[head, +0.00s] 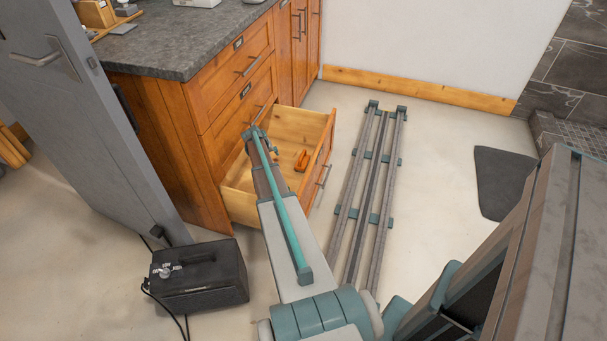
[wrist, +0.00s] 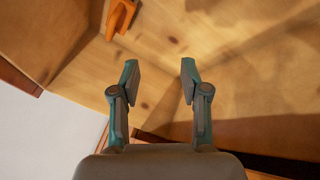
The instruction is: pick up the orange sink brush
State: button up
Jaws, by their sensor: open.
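The orange sink brush (head: 302,161) lies in an open wooden drawer (head: 318,125), near the drawer's front side. In the wrist view the brush (wrist: 121,18) shows at the top edge, left of centre, and is partly cut off by the frame. My gripper (wrist: 160,72) is open and empty, its two fingers apart over the bare wooden drawer bottom. The brush lies beyond the left fingertip, apart from it. In the head view my arm reaches to the drawer and hides part of it; the fingers cannot be made out clearly there.
The drawer belongs to a wooden cabinet (head: 180,125) with a dark countertop (head: 180,45). A grey door (head: 85,120) stands at the left. A black box (head: 200,275) with cables sits on the floor. Floor rails (head: 372,185) run right of the drawer.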

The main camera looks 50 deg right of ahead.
aim_at(302, 155)
jog(key=s+d+f+m+b, duration=0.1)
jog(key=d+f+m+b, duration=0.1)
jog(key=d+f+b, duration=0.1)
jog(key=s+d+f+m+g+b, duration=0.1)
jog(key=d+f+m+b, duration=0.1)
jog(key=d+b, duration=0.4)
jog(key=d+f+m+g+b, duration=0.1)
jog(key=d+f+b, duration=0.3)
jog(key=d, duration=0.4)
jog(key=shift+s+f+m+y, duration=0.3)
jog(key=shift+s+f+m, duration=0.15)
jog(key=shift+m, duration=0.35)
jog(key=shift+b+x, duration=1.65)
jog(key=shift+x, duration=0.9)
grip_shut()
